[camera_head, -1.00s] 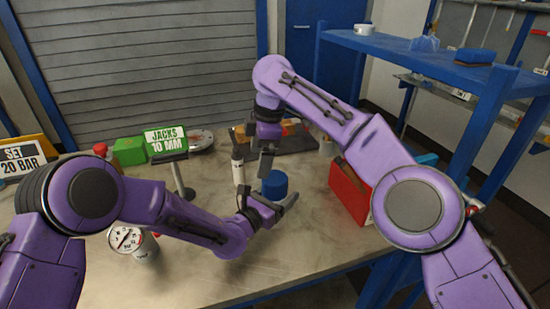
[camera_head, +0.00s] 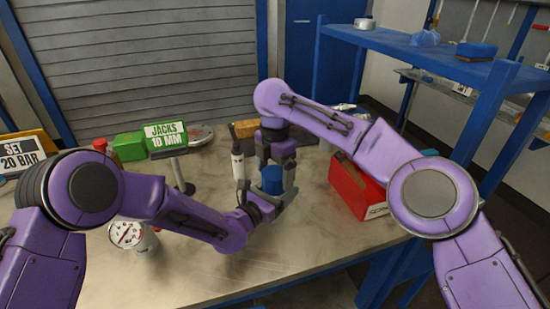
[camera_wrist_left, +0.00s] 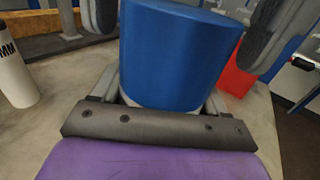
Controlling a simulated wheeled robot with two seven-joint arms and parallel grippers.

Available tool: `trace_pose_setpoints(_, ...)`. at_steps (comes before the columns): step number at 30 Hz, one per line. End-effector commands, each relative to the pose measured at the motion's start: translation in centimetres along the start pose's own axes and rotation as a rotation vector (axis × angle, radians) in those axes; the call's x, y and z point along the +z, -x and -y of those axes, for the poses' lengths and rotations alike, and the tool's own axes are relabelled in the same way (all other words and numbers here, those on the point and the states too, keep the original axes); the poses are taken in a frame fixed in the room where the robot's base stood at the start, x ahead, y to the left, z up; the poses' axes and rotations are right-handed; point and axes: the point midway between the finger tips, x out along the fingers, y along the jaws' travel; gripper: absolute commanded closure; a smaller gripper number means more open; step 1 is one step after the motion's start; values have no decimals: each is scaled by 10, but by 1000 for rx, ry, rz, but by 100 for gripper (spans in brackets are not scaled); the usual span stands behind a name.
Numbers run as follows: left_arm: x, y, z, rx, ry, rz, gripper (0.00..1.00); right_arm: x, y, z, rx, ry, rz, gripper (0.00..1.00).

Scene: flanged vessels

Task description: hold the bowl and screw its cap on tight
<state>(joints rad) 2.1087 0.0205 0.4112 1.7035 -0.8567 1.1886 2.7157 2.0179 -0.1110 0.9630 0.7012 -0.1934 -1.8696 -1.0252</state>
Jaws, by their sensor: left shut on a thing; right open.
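The blue cylinder, which looks like the cap (camera_head: 272,180), stands upright at the middle of the table. It fills the middle of the left wrist view (camera_wrist_left: 177,50). A pale sliver of the bowl (camera_wrist_left: 226,103) shows under it; the rest of the bowl is hidden. My left gripper (camera_head: 265,204) is shut on the bowl, low down, its fingers mostly hidden. My right gripper (camera_head: 274,176) points down from above, open, with its fingers on either side of the cap. In the left wrist view those fingers stand apart from the cap's sides.
A white bottle (camera_head: 238,165) stands close left of the cap. A red box (camera_head: 357,190) is to the right. A sign on a post (camera_head: 166,137), a green box (camera_head: 129,146) and a gauge (camera_head: 127,235) are at the left. The front middle of the table is clear.

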Motion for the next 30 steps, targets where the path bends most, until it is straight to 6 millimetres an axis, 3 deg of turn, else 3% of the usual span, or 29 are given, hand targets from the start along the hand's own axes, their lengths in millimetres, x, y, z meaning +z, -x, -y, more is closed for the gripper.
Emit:
trace_pose_setpoints(6, 0, 0, 0, 0, 0, 0, 100, 0, -22, 0, 0, -1, -1, 6)
trace_pose_setpoints(15, 0, 0, 0, 0, 0, 0, 100, 0, -24, 0, 1, -1, 0, 6)
trace_pose_setpoints(16, 0, 0, 0, 0, 0, 0, 100, 0, -24, 0, 1, -1, 0, 13)
trace_pose_setpoints(21, 0, 0, 0, 0, 0, 0, 100, 0, -24, 0, 0, -1, 0, 64)
trace_pose_setpoints(30, 0, 0, 0, 1, 0, 0, 100, 0, -24, 0, 0, -258, 2, 64)
